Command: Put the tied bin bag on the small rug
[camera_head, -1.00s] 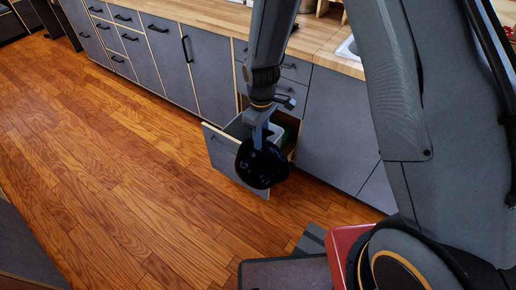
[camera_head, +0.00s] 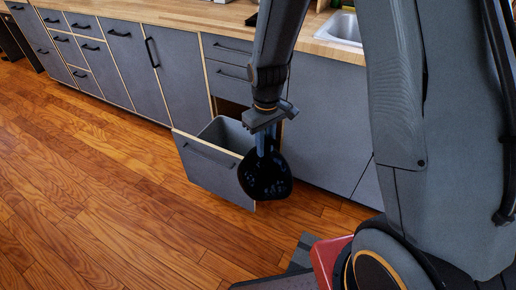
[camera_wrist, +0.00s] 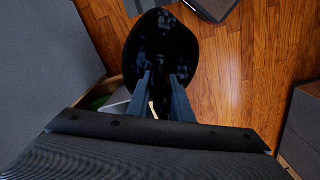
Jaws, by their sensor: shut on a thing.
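The tied bin bag (camera_head: 265,178) is black and shiny. It hangs from my gripper (camera_head: 264,148), in front of the right end of an open drawer, apart from the floor as far as I can tell. In the wrist view my gripper's two fingers (camera_wrist: 161,92) are closed on the near end of the bag (camera_wrist: 160,50). The bag hides part of the floor and drawer edge. I cannot make out the small rug in any view.
The open drawer (camera_head: 207,168) juts out from the grey cabinets (camera_head: 325,125) under the wooden counter (camera_head: 185,12). A sink (camera_head: 341,28) is set in the counter. Wooden floor (camera_head: 90,190) lies clear to the left. Something green (camera_wrist: 97,101) shows beside the gripper.

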